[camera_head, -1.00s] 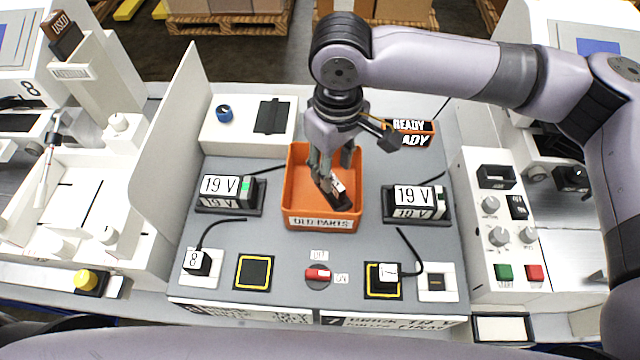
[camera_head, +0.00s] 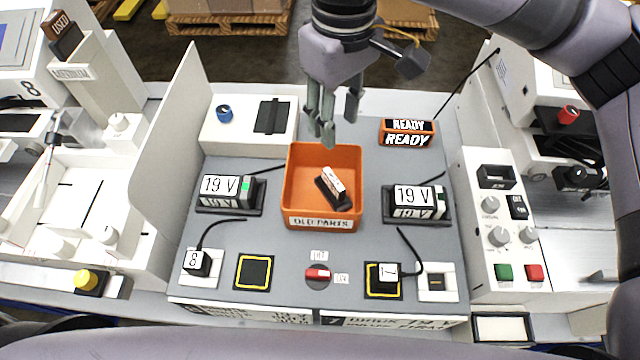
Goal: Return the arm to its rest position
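My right gripper (camera_head: 330,122) hangs from the arm at the top, above the back rim of the orange bin. Its fingers are apart with nothing between them. The orange bin, labelled OLD PARTS (camera_head: 295,185), stands on the grey panel. A small dark part with a white label (camera_head: 333,190) lies tilted inside it, clear of the fingers. My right arm (camera_head: 560,35) comes in from the upper right. My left gripper is not in view; only a pale arm link crosses the bottom edge.
Black 19 V units (camera_head: 230,194) and (camera_head: 417,202) flank the bin. A READY sign (camera_head: 407,132) stands behind right. A tall white partition (camera_head: 172,150) rises at left. A button box (camera_head: 500,225) stands at right. The space above the panel is mostly free.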

